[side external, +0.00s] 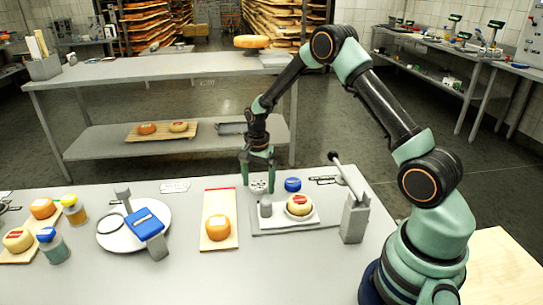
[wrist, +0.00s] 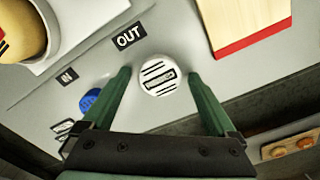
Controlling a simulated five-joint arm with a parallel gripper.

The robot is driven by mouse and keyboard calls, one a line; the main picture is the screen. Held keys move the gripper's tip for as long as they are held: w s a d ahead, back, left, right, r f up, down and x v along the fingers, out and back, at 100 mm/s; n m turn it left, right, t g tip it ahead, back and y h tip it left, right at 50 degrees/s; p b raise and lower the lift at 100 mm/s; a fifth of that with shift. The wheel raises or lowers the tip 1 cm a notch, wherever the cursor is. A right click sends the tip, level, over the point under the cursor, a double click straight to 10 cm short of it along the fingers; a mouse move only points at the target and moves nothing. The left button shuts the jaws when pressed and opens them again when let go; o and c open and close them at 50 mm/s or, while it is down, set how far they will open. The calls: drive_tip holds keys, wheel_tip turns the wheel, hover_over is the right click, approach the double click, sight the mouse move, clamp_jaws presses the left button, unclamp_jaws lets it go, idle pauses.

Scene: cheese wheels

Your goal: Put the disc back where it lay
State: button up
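In the side view the disc (side external: 259,186) shows between my fingers. My gripper (wrist: 161,75) is open and points down, one finger on each side of the disc with a gap at both sides. In the side view my gripper (side external: 258,187) is low over the table's back part. A round blue thing (side external: 293,184) stands to the right of it; in the wrist view it (wrist: 90,100) is partly hidden by my left finger.
A lever stand (side external: 354,217) rises at the right. A board with an orange cheese (side external: 217,228) lies to the left. An IN label (wrist: 68,77) shows in the wrist view.

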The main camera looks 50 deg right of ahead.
sight(258, 185)
drive_tip(key=shift+r, duration=0.15)
wheel_tip(258, 185, up, 12)
drive_tip(key=s+a+r+n+t, duration=0.3)
drive_tip(key=s+a+r+n, duration=0.35)
drive_tip(key=r, duration=0.35)
drive_tip(key=s+a+r+n+t, duration=0.2)
drive_tip(key=s+a+n, duration=0.2)
drive_tip(key=s+n, duration=0.5)
drive_tip(key=shift+s+a+r+t, duration=0.15)
drive_tip(key=shift+s+a+t, duration=0.2)
drive_tip(key=shift+s, duration=0.65)
